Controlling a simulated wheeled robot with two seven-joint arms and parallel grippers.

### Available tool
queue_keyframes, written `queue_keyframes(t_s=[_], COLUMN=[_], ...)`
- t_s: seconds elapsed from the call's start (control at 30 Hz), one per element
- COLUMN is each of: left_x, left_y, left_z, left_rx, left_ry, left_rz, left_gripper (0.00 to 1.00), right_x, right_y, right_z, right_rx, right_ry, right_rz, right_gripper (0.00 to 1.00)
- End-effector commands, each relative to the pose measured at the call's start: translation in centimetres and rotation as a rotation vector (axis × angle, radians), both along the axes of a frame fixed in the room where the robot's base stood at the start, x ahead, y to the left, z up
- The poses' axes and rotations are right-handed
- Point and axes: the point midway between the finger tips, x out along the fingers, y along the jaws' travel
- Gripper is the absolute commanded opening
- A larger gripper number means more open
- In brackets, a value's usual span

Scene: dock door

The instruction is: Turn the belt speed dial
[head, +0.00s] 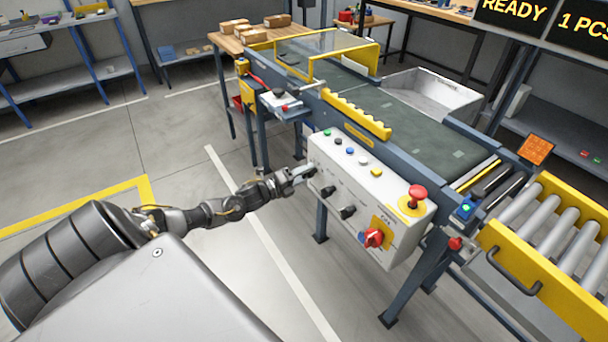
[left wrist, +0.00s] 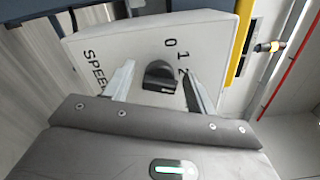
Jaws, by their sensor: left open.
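The belt speed dial (left wrist: 160,76) is a black knob on the pale control panel, with 0, 1, 2 and part of the word SPEED printed around it in the left wrist view. My left gripper (left wrist: 158,68) is open, with one finger on each side of the dial; I cannot tell whether either finger touches it. In the head view my left gripper (head: 304,173) is at the left end of the control box (head: 390,195) and seems to hide the dial. My right gripper is not in view.
Other black knobs (head: 348,212) and a red rotary switch (head: 373,238) sit along the same panel face. A red emergency button (head: 417,194) and coloured buttons are on top. The conveyor belt (head: 410,120) runs behind. Open floor lies to the left.

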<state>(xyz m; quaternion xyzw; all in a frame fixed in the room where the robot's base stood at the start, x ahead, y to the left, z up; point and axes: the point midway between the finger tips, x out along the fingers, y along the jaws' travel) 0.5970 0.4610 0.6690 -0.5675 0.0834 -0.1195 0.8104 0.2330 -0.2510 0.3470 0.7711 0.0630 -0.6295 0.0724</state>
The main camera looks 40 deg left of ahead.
Motion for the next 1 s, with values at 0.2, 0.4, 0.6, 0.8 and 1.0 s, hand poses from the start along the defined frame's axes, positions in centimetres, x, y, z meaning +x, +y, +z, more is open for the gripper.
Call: queue_keyframes(t_s=[0.2, 0.4, 0.6, 0.8, 1.0], left_x=[0.31, 0.28, 0.27, 0.27, 0.26], left_y=[-0.12, -0.11, -0.1, -0.09, -0.08], left_z=[-0.04, -0.04, -0.04, -0.03, -0.03], left_rx=[0.0, 0.0, 0.0, -0.005, -0.055], left_ry=[0.001, 0.001, 0.001, 0.003, 0.018], left_rz=[-0.001, -0.001, 0.0, 0.0, 0.0], left_gripper=[0.56, 0.45, 0.18, 0.12, 0.12], right_x=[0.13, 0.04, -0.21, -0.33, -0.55], right_y=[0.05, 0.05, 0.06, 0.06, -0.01], right_z=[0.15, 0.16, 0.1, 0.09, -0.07], right_rx=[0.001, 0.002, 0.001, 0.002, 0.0], right_ry=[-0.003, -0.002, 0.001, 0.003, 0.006], right_rz=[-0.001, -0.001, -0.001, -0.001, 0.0], right_gripper=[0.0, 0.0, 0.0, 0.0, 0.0])
